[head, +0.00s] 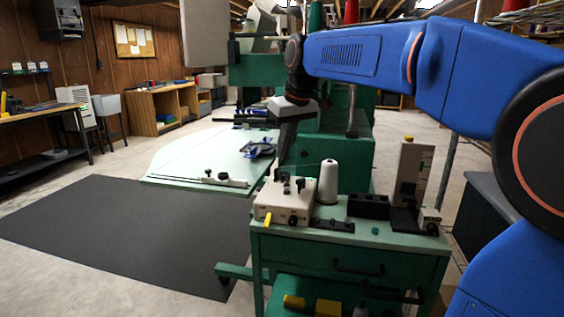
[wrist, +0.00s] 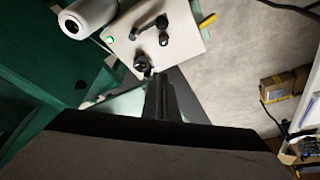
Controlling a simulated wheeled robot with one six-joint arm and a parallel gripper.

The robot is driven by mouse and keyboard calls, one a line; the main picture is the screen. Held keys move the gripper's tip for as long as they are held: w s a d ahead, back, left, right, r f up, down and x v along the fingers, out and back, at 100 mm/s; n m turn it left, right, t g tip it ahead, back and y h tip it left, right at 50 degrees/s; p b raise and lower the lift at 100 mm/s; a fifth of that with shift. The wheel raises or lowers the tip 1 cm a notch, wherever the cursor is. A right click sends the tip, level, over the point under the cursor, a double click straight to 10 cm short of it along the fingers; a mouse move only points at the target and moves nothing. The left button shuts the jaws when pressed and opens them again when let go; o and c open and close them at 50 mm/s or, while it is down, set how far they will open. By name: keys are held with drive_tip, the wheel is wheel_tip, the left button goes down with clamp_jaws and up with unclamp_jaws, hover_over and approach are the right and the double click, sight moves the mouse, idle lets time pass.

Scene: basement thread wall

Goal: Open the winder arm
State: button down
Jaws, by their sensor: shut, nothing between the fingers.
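The winder is a cream box (head: 285,198) on top of the green cart, with black knobs and posts on it and a yellow-tipped lever (head: 268,219) at its front. In the wrist view the winder (wrist: 181,46) shows a green light, a black lever-like piece (wrist: 154,24) and black knobs; I cannot tell surely which is the winder arm. The yellow lever (wrist: 207,21) sticks out from its edge. My gripper (head: 279,164) is shut and empty, pointing down above and behind the winder. In the wrist view its dark fingertips (wrist: 159,78) appear close to a black knob (wrist: 143,62); contact is unclear.
A white thread cone (head: 328,182) stands right beside the winder. A black block (head: 369,206) and an upright cream device (head: 412,175) stand farther right on the cart (head: 340,243). The green machine (head: 345,150) and its pale table (head: 200,157) are behind. Open floor lies left.

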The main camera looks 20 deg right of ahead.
drive_tip(key=shift+v, duration=2.7)
drive_tip(key=shift+w+d, duration=0.1)
drive_tip(key=shift+d, duration=0.1)
drive_tip(key=s+d+f+m, duration=0.2)
drive_tip(key=s+f, duration=1.2)
drive_tip(key=s, duration=0.1)
drive_tip(key=s+d+f+m+t+h, duration=0.1)
drive_tip(key=s+d+f+m, duration=0.1)
drive_tip(key=s+f, duration=1.2)
drive_tip(key=shift+s+d+f, duration=0.3)
drive_tip(key=shift+s+d, duration=0.2)
drive_tip(key=shift+d, duration=0.2)
